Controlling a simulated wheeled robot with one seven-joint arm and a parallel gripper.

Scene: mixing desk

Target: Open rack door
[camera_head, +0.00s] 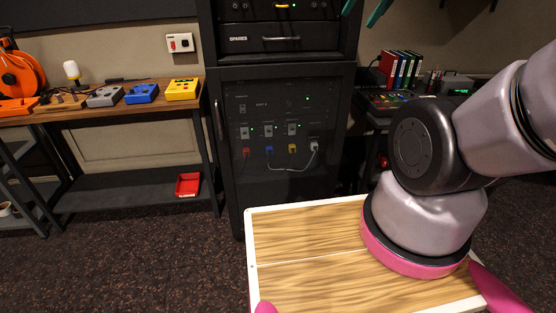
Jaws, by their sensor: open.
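The rack (206,40) is a tall black cabinet in the middle of the head view. Its lower door (290,185) has a dark see-through pane in a black frame and looks closed. A vertical handle (218,118) is on the door's left side. Through the pane I see switches, green lights and red, blue, yellow and white plugs with cables. Two teal fingertips of my gripper (363,11) show at the top edge, right of the rack's upper part. They are apart with nothing visible between them, and away from the handle. The rest of the gripper is out of view.
A wooden bench (60,112) left of the rack holds an orange cable reel (20,72) and several pedals. A red tray (188,184) sits on its lower shelf. A mixing desk (395,102) and binders (400,68) stand at right.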

